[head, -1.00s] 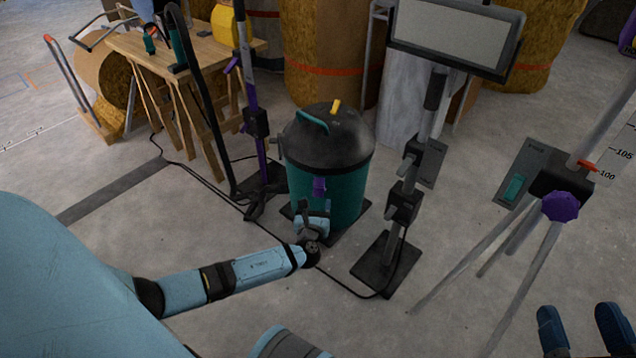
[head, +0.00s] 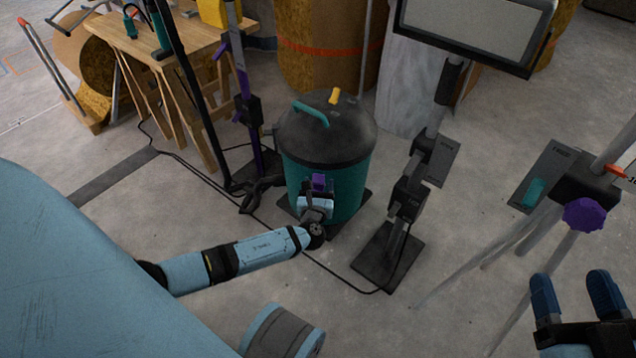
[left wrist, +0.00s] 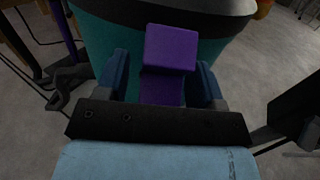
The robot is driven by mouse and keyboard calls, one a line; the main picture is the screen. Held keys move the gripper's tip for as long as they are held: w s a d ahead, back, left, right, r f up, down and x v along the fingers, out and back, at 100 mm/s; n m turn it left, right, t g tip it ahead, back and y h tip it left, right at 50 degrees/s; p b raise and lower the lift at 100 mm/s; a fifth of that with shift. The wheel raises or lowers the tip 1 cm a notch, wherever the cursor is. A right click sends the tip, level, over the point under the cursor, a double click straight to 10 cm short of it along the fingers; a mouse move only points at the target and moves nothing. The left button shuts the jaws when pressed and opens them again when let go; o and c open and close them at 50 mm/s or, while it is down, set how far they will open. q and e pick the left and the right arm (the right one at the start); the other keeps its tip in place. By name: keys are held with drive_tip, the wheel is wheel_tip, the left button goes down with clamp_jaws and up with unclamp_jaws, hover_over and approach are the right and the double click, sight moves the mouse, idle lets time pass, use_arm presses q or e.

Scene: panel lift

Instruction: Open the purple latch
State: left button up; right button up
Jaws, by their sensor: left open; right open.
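The purple latch (head: 319,182) is on the front of a teal vacuum drum (head: 340,190) with a dark domed lid (head: 325,130). In the left wrist view the latch (left wrist: 171,52) stands between the two blue fingers of my left gripper (left wrist: 162,80). That gripper is open around the latch; whether a finger touches it I cannot tell. In the head view my left gripper (head: 317,192) is at the drum's front, partly hidden by its own wrist. My right gripper (head: 578,296) is open and empty at the lower right, away from the drum.
A grey stand (head: 410,205) with a screen (head: 476,30) is right of the drum. A tripod with a purple knob (head: 584,214) stands near my right gripper. A purple-and-black stand (head: 246,110) and a wooden table (head: 160,50) are at the left. A cable (head: 335,283) crosses the floor.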

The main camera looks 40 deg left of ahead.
use_arm(q)
clamp_jaws()
drive_tip(key=shift+s, duration=0.1)
drive_tip(key=shift+s+d+f+t+y, duration=0.1)
drive_tip(key=shift+s+f+t+y, duration=0.1)
drive_tip(key=shift+f+t+y, duration=0.7)
drive_tip(key=shift+s+d+f+t+y, duration=0.2)
drive_tip(key=shift+t+y, duration=0.25)
drive_tip(key=shift+t, duration=0.9)
drive_tip(key=shift+s+d+f+t+y, duration=0.1)
drive_tip(key=shift+s+f+t+y, duration=0.1)
drive_tip(key=shift+f+t+y, duration=0.7)
drive_tip(key=shift+r+t+h, duration=0.25)
drive_tip(key=shift+t+h, duration=0.2)
unclamp_jaws()
